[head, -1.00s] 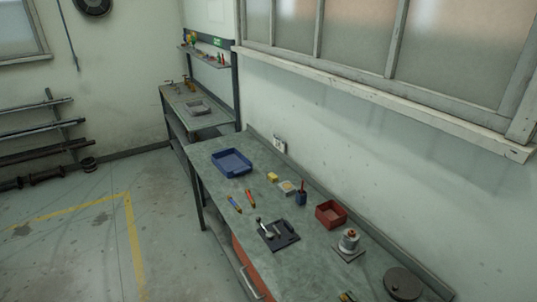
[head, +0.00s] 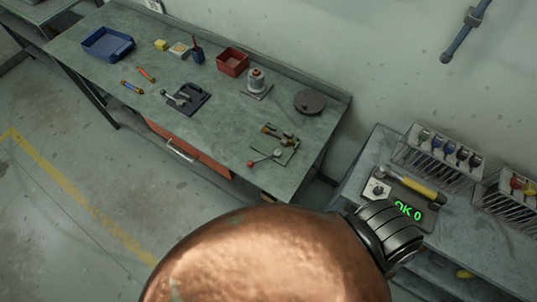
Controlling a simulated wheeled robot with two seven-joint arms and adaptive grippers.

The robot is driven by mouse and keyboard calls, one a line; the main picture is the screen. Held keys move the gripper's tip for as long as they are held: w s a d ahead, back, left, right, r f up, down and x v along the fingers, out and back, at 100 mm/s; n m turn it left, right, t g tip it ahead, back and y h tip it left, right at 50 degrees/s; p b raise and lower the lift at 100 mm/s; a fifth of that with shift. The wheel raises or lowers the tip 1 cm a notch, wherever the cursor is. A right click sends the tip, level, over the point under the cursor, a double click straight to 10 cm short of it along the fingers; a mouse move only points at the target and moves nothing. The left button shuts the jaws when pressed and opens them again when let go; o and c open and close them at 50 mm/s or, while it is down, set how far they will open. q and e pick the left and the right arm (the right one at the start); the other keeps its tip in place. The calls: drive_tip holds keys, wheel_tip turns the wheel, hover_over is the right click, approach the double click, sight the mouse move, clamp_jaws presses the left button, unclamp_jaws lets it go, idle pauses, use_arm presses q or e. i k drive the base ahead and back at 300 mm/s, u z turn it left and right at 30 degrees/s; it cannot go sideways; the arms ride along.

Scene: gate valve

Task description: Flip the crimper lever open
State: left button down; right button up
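A small bench device with a lever ending in a red knob (head: 270,156) sits on a greenish base plate near the front right of the long workbench (head: 225,120). A second lever device (head: 186,98), with a pale handle on a black plate, sits further left on the same bench. I cannot tell for certain which one is the crimper. The red-knob lever appears to lie low, towards the front edge. Neither of my grippers is in view.
A blue tray (head: 107,44), a red bin (head: 232,62), a metal cylinder device (head: 256,83) and a dark disc (head: 309,101) stand on the bench. A second bench at right holds a hammer (head: 412,182), an "OK 0" display (head: 408,210) and racks (head: 440,155).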

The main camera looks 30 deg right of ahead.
sight(277, 153)
drive_tip(key=z, duration=0.55)
drive_tip(key=k, duration=1.3)
drive_tip(key=z, duration=0.05)
drive_tip(key=i, duration=0.55)
drive_tip(key=u, duration=0.25)
